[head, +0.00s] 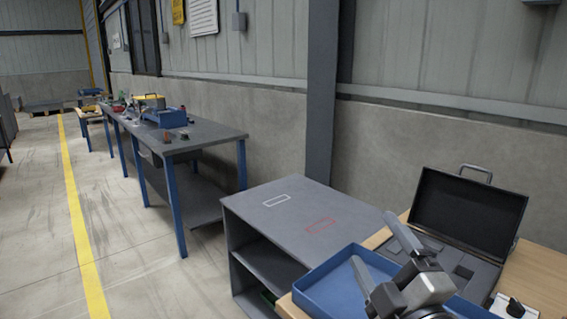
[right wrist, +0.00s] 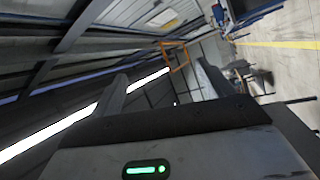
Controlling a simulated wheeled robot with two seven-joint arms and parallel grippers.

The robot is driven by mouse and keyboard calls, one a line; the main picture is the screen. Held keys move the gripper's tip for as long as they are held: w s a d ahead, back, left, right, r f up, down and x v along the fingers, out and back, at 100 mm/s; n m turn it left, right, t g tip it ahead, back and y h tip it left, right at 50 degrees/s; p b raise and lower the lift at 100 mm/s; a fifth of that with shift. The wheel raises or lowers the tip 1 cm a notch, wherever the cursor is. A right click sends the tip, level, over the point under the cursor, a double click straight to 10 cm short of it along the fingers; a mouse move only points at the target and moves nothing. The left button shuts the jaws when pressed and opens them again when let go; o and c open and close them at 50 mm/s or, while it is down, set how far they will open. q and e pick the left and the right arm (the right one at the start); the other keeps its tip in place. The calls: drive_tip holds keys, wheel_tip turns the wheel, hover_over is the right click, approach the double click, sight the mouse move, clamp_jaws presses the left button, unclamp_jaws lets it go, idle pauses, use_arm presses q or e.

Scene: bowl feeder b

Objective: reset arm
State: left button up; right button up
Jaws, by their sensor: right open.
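My right gripper (head: 381,258) is at the lower right of the head view, raised in front of the blue tray. Its two fingers are spread apart with nothing between them. My left gripper is in neither view.
A blue tray (head: 318,277) and an open black case (head: 462,212) stand on a wooden table (head: 540,275). A grey shelf unit (head: 290,190) with white and red outlined rectangles is left of it. A blue-legged workbench (head: 205,132) stands farther back. The floor at left is clear.

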drive_tip(key=s+d+f+m+g+h, duration=0.3)
drive_tip(key=f+m+g, duration=0.15)
drive_tip(key=f, duration=0.35)
drive_tip(key=s+d+f+m+g+h, duration=0.2)
drive_tip(key=s+d+f+m+g, duration=0.15)
drive_tip(key=f+m, duration=0.4)
drive_tip(key=s+f+m+g, duration=0.3)
drive_tip(key=s+f+g, duration=0.7)
drive_tip(key=s, duration=0.6)
use_arm(q)
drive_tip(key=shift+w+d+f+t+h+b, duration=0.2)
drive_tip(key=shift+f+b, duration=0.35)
drive_tip(key=shift+b, duration=0.95)
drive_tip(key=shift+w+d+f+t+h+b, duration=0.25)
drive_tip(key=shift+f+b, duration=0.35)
drive_tip(key=shift+b, duration=0.9)
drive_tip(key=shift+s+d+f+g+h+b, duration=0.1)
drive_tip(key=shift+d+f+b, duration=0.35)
drive_tip(key=shift+b, duration=1.05)
use_arm(e)
drive_tip(key=w+a+f+t+y, duration=0.1)
drive_tip(key=w+a+f+t, duration=0.2)
drive_tip(key=f, duration=0.3)
drive_tip(key=w+a+f+t+y, duration=0.2)
drive_tip(key=w+a+f+t, duration=0.1)
drive_tip(key=f+t, duration=0.2)
drive_tip(key=shift+w+a+f+y, duration=0.3)
drive_tip(key=shift+w+f, duration=0.05)
drive_tip(key=shift+f, duration=0.95)
